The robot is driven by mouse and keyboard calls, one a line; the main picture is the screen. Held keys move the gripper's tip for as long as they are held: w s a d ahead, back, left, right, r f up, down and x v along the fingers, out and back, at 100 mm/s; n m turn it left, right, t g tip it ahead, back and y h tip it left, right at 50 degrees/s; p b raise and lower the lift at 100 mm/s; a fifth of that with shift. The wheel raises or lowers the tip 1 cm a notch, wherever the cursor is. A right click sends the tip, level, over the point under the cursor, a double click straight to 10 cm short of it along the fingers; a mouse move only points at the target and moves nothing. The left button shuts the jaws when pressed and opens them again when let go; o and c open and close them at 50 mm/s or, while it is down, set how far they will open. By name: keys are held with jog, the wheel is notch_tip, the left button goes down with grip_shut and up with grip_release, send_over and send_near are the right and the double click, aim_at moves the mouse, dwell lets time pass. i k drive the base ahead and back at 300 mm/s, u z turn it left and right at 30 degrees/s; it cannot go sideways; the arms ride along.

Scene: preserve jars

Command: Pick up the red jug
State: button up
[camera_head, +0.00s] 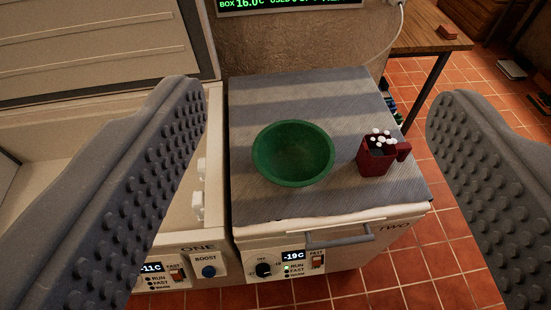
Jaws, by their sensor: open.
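The red jug (374,158) is a small dark-red vessel with a handle on its right side and several white round bits at its top. It stands upright on the grey striped top (330,205) of the freezer marked TWO, near the right edge. My gripper (317,125) is open, with one studded grey finger at the left of the picture and the other at the right. The jug shows between the fingers, nearer the right one, and neither finger appears to touch it.
A green bowl (293,152) sits left of the jug, with a small gap between them. Freezer ONE (205,235) stands at the left with its lid raised. A wooden table (430,38) stands behind right. Red tiled floor (440,250) lies to the right.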

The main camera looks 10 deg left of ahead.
aim_at(372, 160)
jog(key=z, duration=0.3)
jog(key=i, duration=0.9)
jog(key=u, duration=0.55)
